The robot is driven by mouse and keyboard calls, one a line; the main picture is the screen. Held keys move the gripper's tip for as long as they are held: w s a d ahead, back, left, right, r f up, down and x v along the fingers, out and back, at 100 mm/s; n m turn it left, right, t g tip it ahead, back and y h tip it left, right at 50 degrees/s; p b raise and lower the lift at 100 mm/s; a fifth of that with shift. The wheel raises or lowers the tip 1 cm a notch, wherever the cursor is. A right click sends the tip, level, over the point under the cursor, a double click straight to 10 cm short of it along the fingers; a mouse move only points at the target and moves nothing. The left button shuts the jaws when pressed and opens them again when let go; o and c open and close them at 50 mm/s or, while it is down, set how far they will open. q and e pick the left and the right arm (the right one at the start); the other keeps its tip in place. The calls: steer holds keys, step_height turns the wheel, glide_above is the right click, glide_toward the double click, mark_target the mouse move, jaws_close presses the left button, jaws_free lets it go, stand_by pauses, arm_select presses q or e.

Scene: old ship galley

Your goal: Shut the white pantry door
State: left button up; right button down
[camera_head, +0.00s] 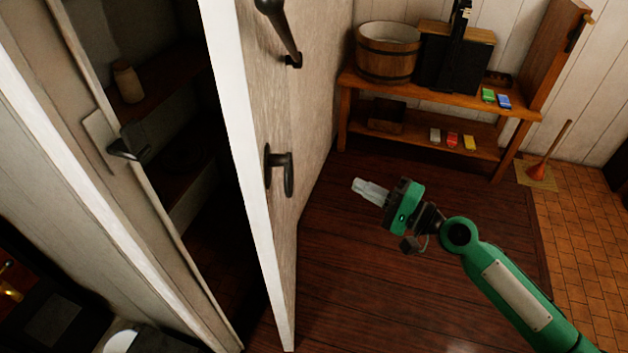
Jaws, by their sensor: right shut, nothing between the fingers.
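The white pantry door (311,135) stands open in the middle of the head view, with its bright edge towards me. A dark handle (279,170) sits on its right face, and a dark bar (280,30) is fixed higher up. The door frame (75,65) with a latch plate (110,140) is to the left, and a dark gap separates it from the door. My right gripper (370,190) is shut and empty, right of the door handle and apart from the door. My left gripper is not in view.
Inside the pantry, a small jar (127,82) stands on a shelf (160,80). A wooden rack (430,92) at the back holds a wooden tub (387,52) and small coloured items. A plunger (540,168) stands to its right. Dark floorboards (400,290) right of the door are clear.

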steer(key=w+a+p, duration=0.5)
steer(key=a+p, duration=0.2)
steer(key=a, duration=0.4)
steer(key=shift+w+r, duration=0.15)
steer(key=shift+r, duration=0.25)
steer(key=shift+a, duration=0.1)
steer(key=shift+w, duration=0.1)
